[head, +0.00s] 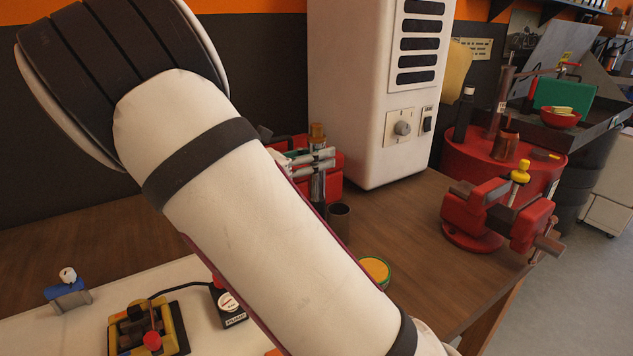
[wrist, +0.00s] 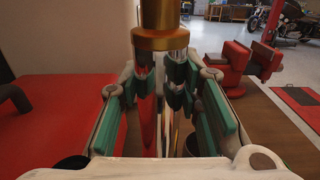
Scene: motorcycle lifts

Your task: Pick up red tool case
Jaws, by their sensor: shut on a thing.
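The red tool case (head: 335,178) stands on the wooden bench beside the white cabinet in the head view, partly hidden by my arm and gripper. In the wrist view a large red surface with a dark handle, apparently the case (wrist: 70,110), fills the left side. My gripper (head: 318,160) is in front of the case in the head view. In the wrist view its green-padded fingers (wrist: 164,75) are closed around an upright metal cylinder (wrist: 162,38) with a brass collar. The case is beside the fingers, not between them. The cylinder's lower end is hard to make out.
The white cabinet (head: 375,90) stands close behind the gripper. A dark cup (head: 339,216) and a green-rimmed yellow bowl (head: 375,270) are near my arm. A red vise (head: 495,215) sits at the bench's right edge. The bench between cabinet and vise is clear.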

